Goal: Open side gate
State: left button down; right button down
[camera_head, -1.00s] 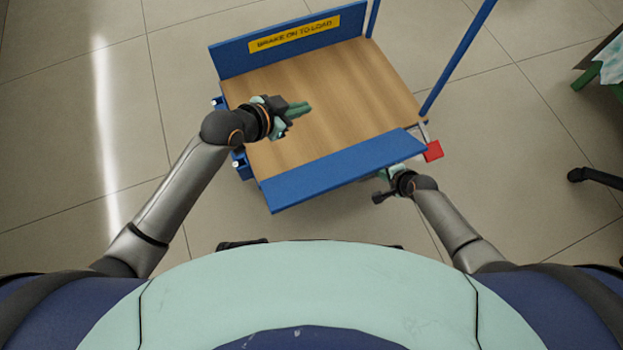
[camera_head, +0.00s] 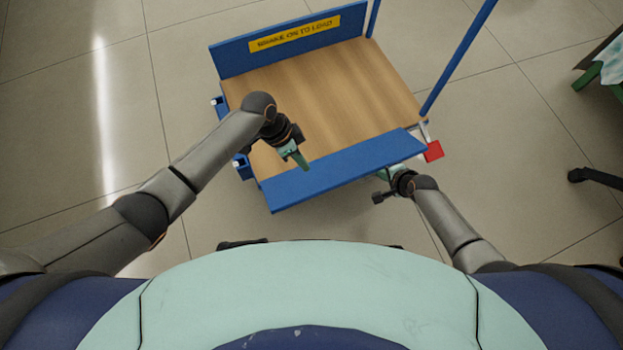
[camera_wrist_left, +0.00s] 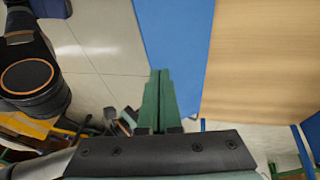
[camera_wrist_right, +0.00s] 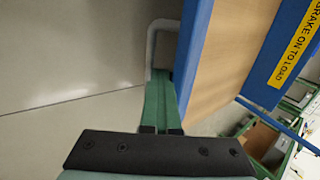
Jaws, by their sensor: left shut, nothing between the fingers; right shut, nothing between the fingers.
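A cart with a wooden deck (camera_head: 350,90) has a blue gate panel (camera_head: 345,170) along its near side. The panel also shows in the left wrist view (camera_wrist_left: 175,40). I cannot tell whether it stands fully upright. My left gripper (camera_head: 303,163) is shut and empty, its green fingers over the panel's inner edge. My right gripper (camera_head: 388,172) is shut and empty, low outside the panel's right part, partly hidden by it. In the right wrist view its fingertips (camera_wrist_right: 160,75) are close to a pale bent bar (camera_wrist_right: 155,40) beside blue metal; contact is unclear.
A far blue panel (camera_head: 230,61) carries a yellow "BRAKE ON TO LOAD" label (camera_head: 294,33). A blue post (camera_head: 458,55) rises at the right. A red block (camera_head: 433,151) sits at the near right corner. Blue brackets (camera_head: 241,166) line the left side. The deck is empty.

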pick_arm(q)
send_over(319, 193)
jog(key=w+a, duration=0.2)
notch_tip(319, 193, down, 6)
jog(key=shift+w+a+r, duration=0.1)
jog(key=shift+a+r, duration=0.05)
jog(key=shift+r, duration=0.05)
jog(key=shift+s+f, duration=0.35)
jog(key=shift+f, duration=0.2)
pick_arm(e)
jog(key=shift+a, duration=0.1)
pick_arm(q)
jog(key=shift+s+d+f, duration=0.45)
jog(key=shift+s+f, duration=0.15)
jog(key=shift+f, duration=0.05)
